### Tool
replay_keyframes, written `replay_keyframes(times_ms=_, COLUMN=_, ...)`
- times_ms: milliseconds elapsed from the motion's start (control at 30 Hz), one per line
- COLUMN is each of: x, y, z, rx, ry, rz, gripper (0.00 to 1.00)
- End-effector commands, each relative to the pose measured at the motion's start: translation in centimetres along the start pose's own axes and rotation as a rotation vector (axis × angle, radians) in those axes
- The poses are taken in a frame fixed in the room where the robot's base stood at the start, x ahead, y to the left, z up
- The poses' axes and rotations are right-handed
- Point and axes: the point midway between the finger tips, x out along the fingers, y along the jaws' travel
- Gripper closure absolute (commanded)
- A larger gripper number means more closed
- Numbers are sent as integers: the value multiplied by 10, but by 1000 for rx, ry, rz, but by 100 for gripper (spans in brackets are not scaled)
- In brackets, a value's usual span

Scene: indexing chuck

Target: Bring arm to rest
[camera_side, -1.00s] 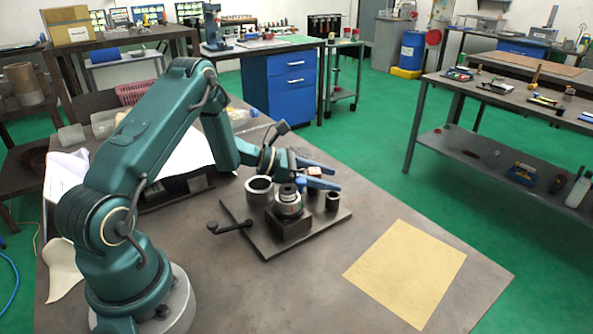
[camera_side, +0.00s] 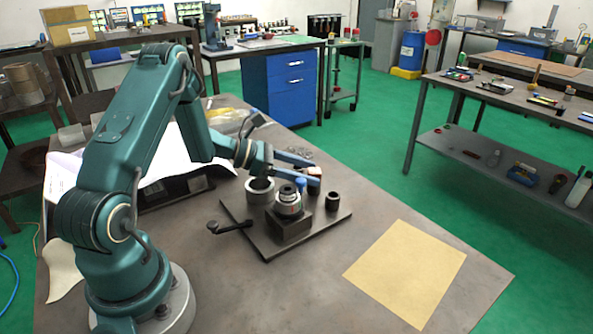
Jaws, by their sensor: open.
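My gripper (camera_side: 308,172), with blue fingers, is open above the back of the fixture plate, behind and above the chuck. The chuck (camera_side: 288,204) is a grey and dark round part on a dark block (camera_side: 289,229). The block stands on a square plate (camera_side: 267,244) on the bench. A crank handle (camera_side: 229,227) sticks out to the left. A larger grey ring-shaped cup (camera_side: 260,192) stands behind left of the chuck, partly under my wrist. A small dark cup (camera_side: 333,201) stands to its right.
A tan sheet (camera_side: 405,272) lies flat on the bench at right. White papers (camera_side: 180,157) and a dark box lie behind my arm. The bench (camera_side: 250,295) is bare in front of the plate. Another workbench (camera_side: 500,98) stands apart across the green floor.

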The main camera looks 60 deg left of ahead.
Motion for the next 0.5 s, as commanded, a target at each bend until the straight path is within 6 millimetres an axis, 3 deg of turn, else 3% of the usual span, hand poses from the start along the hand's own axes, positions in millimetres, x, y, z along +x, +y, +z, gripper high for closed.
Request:
replay_keyframes(times_ms=167, x=3, y=-12, z=32, rx=218, ry=-21, rz=-67, gripper=30)
replay_keyframes(times_ms=267, x=5, y=-44, z=56, rx=357, ry=-8, rz=-177, gripper=30)
replay_keyframes(times_ms=400, x=-1, y=-106, z=87, rx=642, ry=24, rz=-377, gripper=30)
replay_keyframes(times_ms=500, x=-13, y=-149, z=98, rx=860, ry=56, rz=-513, gripper=30)
